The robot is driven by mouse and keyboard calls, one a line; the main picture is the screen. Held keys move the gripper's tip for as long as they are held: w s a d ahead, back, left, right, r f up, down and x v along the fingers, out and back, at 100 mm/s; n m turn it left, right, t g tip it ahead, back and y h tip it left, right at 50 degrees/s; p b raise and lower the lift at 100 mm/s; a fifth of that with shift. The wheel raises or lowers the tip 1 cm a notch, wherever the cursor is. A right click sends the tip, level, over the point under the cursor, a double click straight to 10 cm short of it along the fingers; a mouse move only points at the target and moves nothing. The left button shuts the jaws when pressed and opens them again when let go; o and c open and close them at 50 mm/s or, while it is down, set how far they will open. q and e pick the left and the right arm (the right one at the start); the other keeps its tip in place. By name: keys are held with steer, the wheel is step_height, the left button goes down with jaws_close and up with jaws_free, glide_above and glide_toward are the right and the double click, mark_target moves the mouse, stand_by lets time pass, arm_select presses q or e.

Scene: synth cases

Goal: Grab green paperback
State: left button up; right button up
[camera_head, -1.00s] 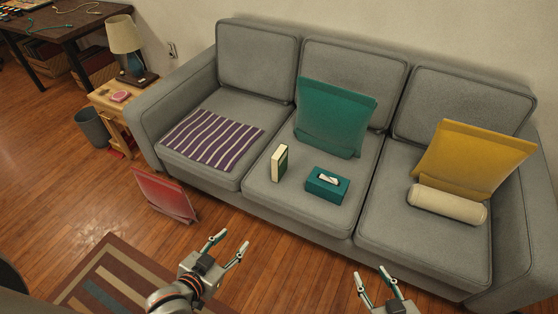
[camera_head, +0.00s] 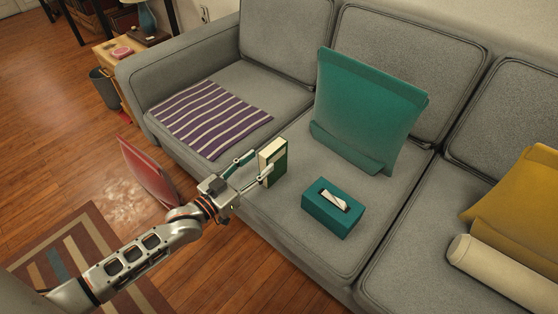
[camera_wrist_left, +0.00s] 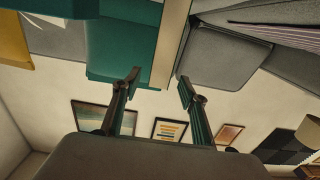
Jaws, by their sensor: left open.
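The green paperback (camera_head: 279,168) stands upright on the sofa's middle seat, its cream page edge facing my left arm. My left gripper (camera_head: 259,163) is open just in front of it at the left, one fingertip overlapping the book in the picture. I cannot tell whether it touches. In the left wrist view, the book's cream page edge (camera_wrist_left: 166,45) shows upside down beyond the gap between the open fingers (camera_wrist_left: 158,77). My right gripper is not in view.
A teal tissue box (camera_head: 333,208) sits right of the book, and a teal cushion (camera_head: 368,105) leans behind it. A striped cloth (camera_head: 211,118) covers the left seat. A red object (camera_head: 146,170) stands on the floor beside my left arm.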

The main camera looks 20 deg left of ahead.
mark_target(273, 150)
arm_select(q)
steer(key=shift+x, duration=0.85)
steer(key=b+x, duration=0.1)
steer(key=x, duration=0.1)
steer(key=b+x, duration=0.1)
steer(key=x, duration=0.1)
steer(key=shift+w+d+f, duration=0.1)
steer(key=shift+w+f, duration=0.1)
steer(key=shift+w, duration=0.1)
steer(key=shift+w+d+r, duration=0.1)
steer(key=shift+w+r, duration=0.1)
steer(key=shift+w, duration=0.15)
jaws_close()
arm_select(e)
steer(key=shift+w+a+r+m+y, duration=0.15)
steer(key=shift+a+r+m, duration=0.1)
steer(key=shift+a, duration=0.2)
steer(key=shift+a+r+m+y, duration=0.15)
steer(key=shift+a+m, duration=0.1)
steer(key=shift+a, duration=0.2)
